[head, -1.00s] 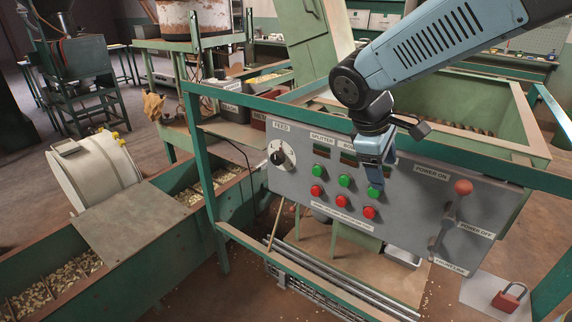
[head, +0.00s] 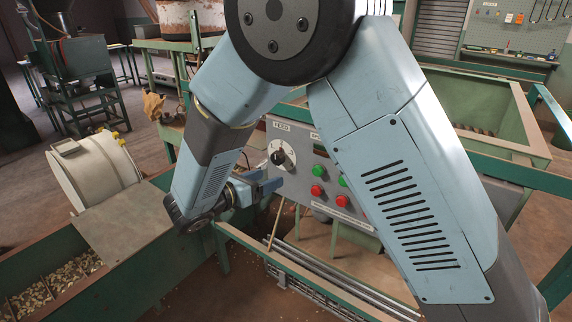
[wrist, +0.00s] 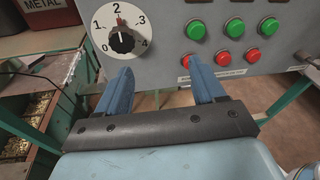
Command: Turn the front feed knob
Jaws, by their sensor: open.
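The feed knob (head: 278,158) is a black knob on a round white dial at the left end of the grey control panel, under the FEED label. In the wrist view the knob (wrist: 122,40) shows larger, with numbers 0 to 4 around it and a small red mark near the 2. My gripper (head: 268,185) is open and empty, just below and left of the dial in the head view. In the wrist view my gripper's blue fingers (wrist: 161,66) point at the panel below and right of the knob. The left fingertip is close under the dial's lower edge. I see no contact with the knob.
Green buttons (wrist: 236,27) and red buttons (wrist: 223,57) sit on the panel right of the knob. A green frame rail (head: 290,258) runs below the panel. A trough of nuts (head: 55,285) lies at left. My arm covers the panel's right part.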

